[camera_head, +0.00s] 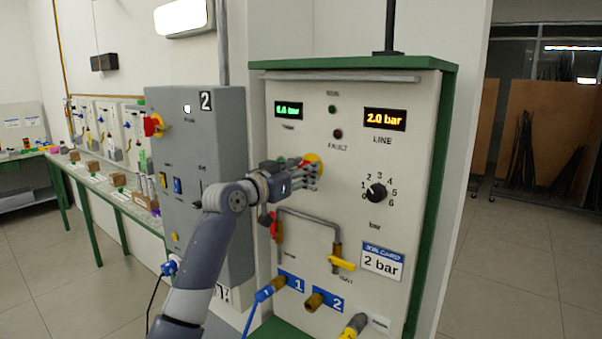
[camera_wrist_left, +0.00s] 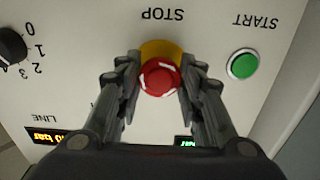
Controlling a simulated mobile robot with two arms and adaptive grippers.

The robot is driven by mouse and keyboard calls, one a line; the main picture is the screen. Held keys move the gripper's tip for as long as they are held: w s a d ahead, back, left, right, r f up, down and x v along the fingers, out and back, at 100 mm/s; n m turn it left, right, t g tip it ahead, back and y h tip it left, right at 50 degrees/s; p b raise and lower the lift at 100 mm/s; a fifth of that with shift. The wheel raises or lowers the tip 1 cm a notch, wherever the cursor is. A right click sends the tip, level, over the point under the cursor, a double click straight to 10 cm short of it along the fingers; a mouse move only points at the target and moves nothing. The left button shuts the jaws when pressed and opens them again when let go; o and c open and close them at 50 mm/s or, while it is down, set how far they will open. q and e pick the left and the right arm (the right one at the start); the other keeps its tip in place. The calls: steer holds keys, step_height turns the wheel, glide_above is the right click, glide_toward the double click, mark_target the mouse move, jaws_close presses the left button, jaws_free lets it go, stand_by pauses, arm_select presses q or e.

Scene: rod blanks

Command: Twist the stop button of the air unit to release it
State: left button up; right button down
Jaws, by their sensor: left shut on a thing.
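The air unit's panel (camera_head: 350,100) is pale with a green frame. Its red stop button (camera_wrist_left: 160,78), marked with white arrows, sits on a yellow base (camera_wrist_left: 160,48) under the upside-down word STOP in the left wrist view. My left gripper (camera_head: 312,172) is at the panel, in front of the yellow base (camera_head: 314,160). In the left wrist view its two fingers (camera_wrist_left: 158,84) stand on both sides of the red button and are shut on it. In the head view the fingers mostly hide the button. My right gripper is in neither view.
A green start button (camera_wrist_left: 243,64) is beside the stop button. A black dial (camera_head: 377,192), a pipe loop with a yellow valve handle (camera_head: 342,263) and a blue hose plug (camera_head: 270,290) are on the panel. A grey cabinet (camera_head: 205,130) stands left. Displays read 1.6 and 2.0 bar.

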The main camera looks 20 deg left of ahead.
arm_select(q)
steer(key=shift+r, duration=0.35)
steer(key=o, duration=0.8)
steer(key=shift+o, duration=1.4)
steer(key=shift+w+d+f, duration=0.1)
steer(key=shift+w+f, duration=0.05)
steer(key=shift+w, duration=0.05)
steer(key=shift+w+d+f, duration=0.1)
steer(key=shift+w+f, duration=0.1)
steer(key=v, duration=1.2)
